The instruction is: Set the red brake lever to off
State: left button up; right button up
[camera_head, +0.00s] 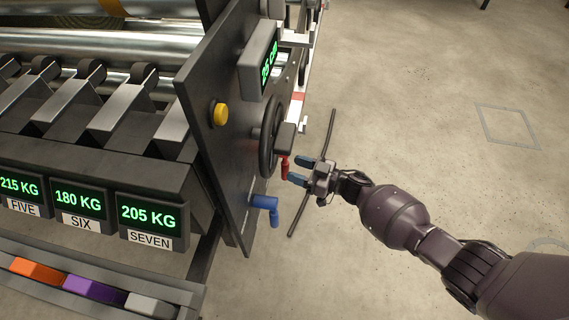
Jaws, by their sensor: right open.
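The red brake lever (285,168) is a small red handle on the dark control panel (228,165), beside the black handwheel. It hangs roughly downward in the head view. My right gripper (295,170) reaches in from the right, open, with its blue-tipped fingers pointing left at the lever. The lever shows at the fingertips; I cannot tell whether they touch it. Any off marking is not readable. My left gripper is not in view.
A black handwheel (268,137), a yellow button (220,113) and a blue lever (264,203) are on the panel. A green display (268,55) sits above. Open floor (430,90) is to the right.

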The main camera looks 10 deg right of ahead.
aim_at(285, 165)
jog(key=shift+b+x, duration=0.3)
jog(key=shift+x, duration=1.7)
grip_shut()
